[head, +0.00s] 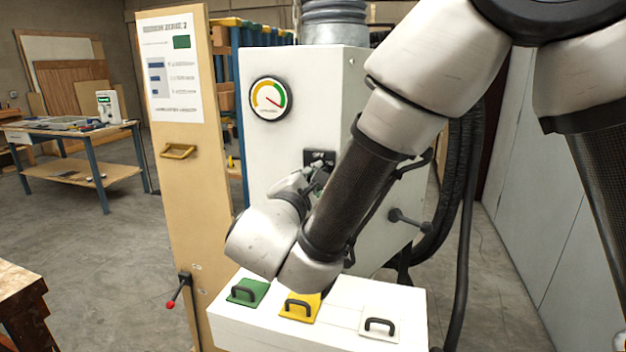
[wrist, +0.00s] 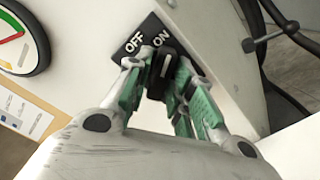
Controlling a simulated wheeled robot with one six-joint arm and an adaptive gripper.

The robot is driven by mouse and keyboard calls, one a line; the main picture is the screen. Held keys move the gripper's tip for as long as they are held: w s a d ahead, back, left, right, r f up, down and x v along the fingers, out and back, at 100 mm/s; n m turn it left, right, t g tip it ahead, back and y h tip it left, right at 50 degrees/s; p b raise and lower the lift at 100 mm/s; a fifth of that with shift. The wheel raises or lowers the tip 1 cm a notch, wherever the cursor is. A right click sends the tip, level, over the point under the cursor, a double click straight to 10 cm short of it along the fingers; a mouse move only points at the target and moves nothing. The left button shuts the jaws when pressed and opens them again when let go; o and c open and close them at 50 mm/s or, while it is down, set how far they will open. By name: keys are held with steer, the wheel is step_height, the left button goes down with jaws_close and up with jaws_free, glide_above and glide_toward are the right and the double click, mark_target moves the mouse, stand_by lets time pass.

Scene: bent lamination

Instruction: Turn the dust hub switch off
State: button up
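The dust hub switch is a black knob (wrist: 160,78) with a pale pointer line, below a black plate (wrist: 131,48) marked OFF and ON. The pointer aims roughly toward the ON side of the plate, though the exact angle is hard to read. My gripper (wrist: 162,75) has its green-padded fingers on either side of the knob, close against it. In the head view the black switch plate (head: 318,156) shows on the front of the white dust hub cabinet (head: 290,140). My arm hides most of the knob there, with my gripper (head: 315,178) at it.
A round gauge (head: 269,98) is on the cabinet, left of the switch. A white box (head: 240,330) with green, yellow and white handled plates stands below my arm. A wooden panel (head: 185,225) stands to the left, and black hoses (head: 468,190) hang at the right.

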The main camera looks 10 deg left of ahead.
jaws_close()
steer(key=shift+n, duration=0.3)
steer(key=n, duration=1.1)
steer(key=shift+n, duration=0.3)
stand_by(0.3)
steer(key=o, duration=0.5)
jaws_free()
steer(key=shift+o, duration=0.2)
